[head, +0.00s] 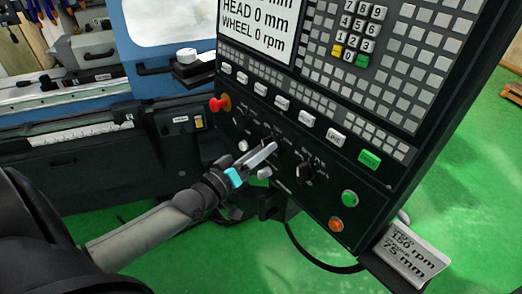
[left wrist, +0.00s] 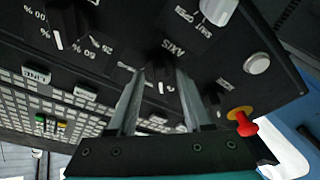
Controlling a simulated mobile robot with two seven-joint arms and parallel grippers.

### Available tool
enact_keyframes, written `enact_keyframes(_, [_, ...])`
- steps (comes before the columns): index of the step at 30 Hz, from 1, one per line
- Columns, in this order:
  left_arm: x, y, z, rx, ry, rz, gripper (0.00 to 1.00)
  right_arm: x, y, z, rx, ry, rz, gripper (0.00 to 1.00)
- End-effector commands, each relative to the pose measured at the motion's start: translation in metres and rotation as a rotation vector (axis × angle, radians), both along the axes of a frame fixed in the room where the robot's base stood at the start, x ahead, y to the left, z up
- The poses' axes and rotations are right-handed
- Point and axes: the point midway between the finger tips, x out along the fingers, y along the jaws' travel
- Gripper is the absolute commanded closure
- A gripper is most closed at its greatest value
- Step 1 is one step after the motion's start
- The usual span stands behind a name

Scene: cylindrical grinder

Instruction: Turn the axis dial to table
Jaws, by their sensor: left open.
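My left gripper (head: 264,158) is at the lower part of the black control panel, its fingers pointing at the panel face. In the left wrist view, its two fingers (left wrist: 160,78) are apart, one on each side of the small black axis dial (left wrist: 167,83). The label AXIS shows just above the dial there. A short white mark shows on the dial; which word it points to is too small to tell. I cannot tell whether the fingers touch the dial. In the head view the gripper hides the dial. My right gripper is not in view.
A larger black percent dial (head: 305,171) sits right of the gripper. A red emergency button (head: 219,103), a white button (left wrist: 256,64), a green button (head: 349,198) and an orange button (head: 336,224) stand out from the panel. A label card (head: 410,258) is at lower right.

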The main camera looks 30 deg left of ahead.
Motion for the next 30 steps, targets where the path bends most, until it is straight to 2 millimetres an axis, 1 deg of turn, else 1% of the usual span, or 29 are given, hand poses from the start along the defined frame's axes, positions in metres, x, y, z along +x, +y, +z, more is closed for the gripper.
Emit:
enact_keyframes(8, [0.0005, -0.0003, -0.0004, 0.0, 0.001, -0.001, 0.51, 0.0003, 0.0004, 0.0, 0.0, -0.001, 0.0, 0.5])
enact_keyframes(21, [0.0003, 0.0, -0.0003, 0.0, 0.0, 0.0, 1.0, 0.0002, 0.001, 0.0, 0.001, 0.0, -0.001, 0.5])
enact_keyframes(30, [0.0003, 0.0, -0.0003, 0.0, 0.0, 0.0, 1.0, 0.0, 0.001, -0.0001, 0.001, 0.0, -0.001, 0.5])
